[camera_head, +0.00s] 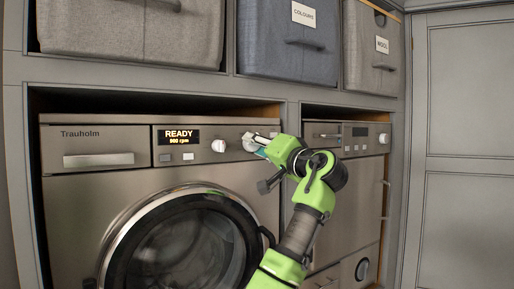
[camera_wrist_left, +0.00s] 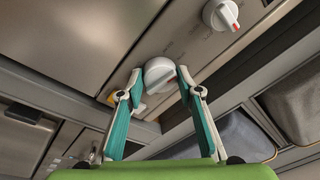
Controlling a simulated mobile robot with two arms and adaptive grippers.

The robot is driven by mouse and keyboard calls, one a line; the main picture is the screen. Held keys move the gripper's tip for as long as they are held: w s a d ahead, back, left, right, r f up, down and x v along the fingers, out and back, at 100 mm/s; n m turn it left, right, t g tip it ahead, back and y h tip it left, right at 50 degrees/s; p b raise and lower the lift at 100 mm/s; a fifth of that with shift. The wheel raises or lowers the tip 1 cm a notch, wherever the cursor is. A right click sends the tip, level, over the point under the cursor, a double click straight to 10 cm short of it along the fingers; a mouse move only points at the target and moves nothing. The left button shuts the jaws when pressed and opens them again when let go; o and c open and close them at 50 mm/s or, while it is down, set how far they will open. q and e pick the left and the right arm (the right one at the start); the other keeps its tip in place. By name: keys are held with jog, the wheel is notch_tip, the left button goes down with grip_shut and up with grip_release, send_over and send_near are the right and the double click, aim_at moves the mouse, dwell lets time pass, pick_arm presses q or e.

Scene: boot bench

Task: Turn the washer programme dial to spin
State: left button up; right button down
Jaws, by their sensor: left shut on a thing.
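The washer (camera_head: 90,188) has a lit display (camera_head: 180,137) that reads READY with an rpm line under it. A white dial (camera_head: 218,145) sits right of the display; it shows in the wrist view (camera_wrist_left: 221,15) with a red mark, untouched. My left gripper (camera_head: 252,142) is at a second white dial near the panel's right end, mostly hidden in the head view. In the wrist view its teal fingers (camera_wrist_left: 160,84) are closed on both sides of this right-hand dial (camera_wrist_left: 158,72). I cannot read which dial is for the programme. My right gripper is not in view.
The round washer door (camera_head: 190,245) is below the panel. A second appliance (camera_head: 345,190) stands to the right, partly behind my arm. Fabric bins (camera_head: 290,38) fill the shelf above. A grey panelled door (camera_head: 465,140) is at far right.

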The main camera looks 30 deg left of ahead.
pick_arm(q)
jog(key=shift+f, duration=0.2)
jog(key=o, duration=1.1)
jog(key=shift+c, duration=0.2)
jog(key=shift+o, duration=0.3)
jog(key=shift+r, duration=0.1)
jog(key=v, duration=1.2)
